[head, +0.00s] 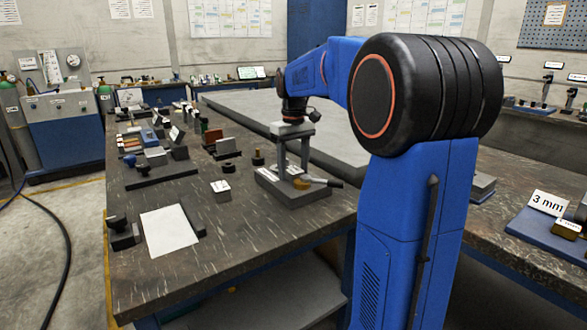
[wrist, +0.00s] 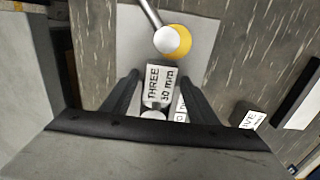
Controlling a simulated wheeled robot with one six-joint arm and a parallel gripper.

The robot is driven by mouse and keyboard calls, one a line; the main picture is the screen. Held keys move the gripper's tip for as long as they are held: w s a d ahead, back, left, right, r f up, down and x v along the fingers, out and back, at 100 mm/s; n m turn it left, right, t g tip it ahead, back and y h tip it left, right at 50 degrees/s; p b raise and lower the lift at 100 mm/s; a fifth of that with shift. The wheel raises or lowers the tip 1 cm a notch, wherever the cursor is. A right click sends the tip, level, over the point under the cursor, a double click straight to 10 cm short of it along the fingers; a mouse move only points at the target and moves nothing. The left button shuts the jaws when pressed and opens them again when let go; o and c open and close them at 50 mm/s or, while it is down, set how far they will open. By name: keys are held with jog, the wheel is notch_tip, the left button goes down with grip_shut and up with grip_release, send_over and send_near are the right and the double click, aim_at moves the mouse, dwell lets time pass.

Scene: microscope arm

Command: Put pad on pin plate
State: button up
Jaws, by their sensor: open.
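My gripper (head: 292,165) is open and points down over a grey plate (head: 312,200) on the dark workbench. In the wrist view its two fingers (wrist: 160,80) stand on either side of a small block labelled "THREE 30 mm" (wrist: 158,88), with a gap visible. A round white-topped knob sits above the block, beside a yellow disc (wrist: 181,42), on the grey plate (wrist: 200,55). I cannot tell which piece is the pad or the pin plate.
A "FIVE" label block (wrist: 248,118) stands right of the plate; a white sheet (head: 170,230) lies on the bench's front left. Several small blocks and fixtures crowd the back left. A blue tray (head: 535,232) with a "3 mm" sign stands on the right bench.

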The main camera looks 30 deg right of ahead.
aim_at(294, 170)
notch_tip(294, 170, up, 12)
jog(key=s+a+f+t, duration=0.1)
jog(key=s+a+f, duration=0.35)
jog(key=s, duration=0.25)
jog(key=s+a+f+t, duration=0.1)
jog(key=s+a+f, duration=0.2)
jog(key=s+a, duration=0.4)
jog(key=s+a+f+t, duration=0.2)
jog(key=s+a+f, duration=0.2)
jog(key=s+f, duration=1.2)
jog(key=shift+a+t, duration=0.15)
jog(key=shift+t, duration=0.25)
jog(key=shift+s+r, duration=0.1)
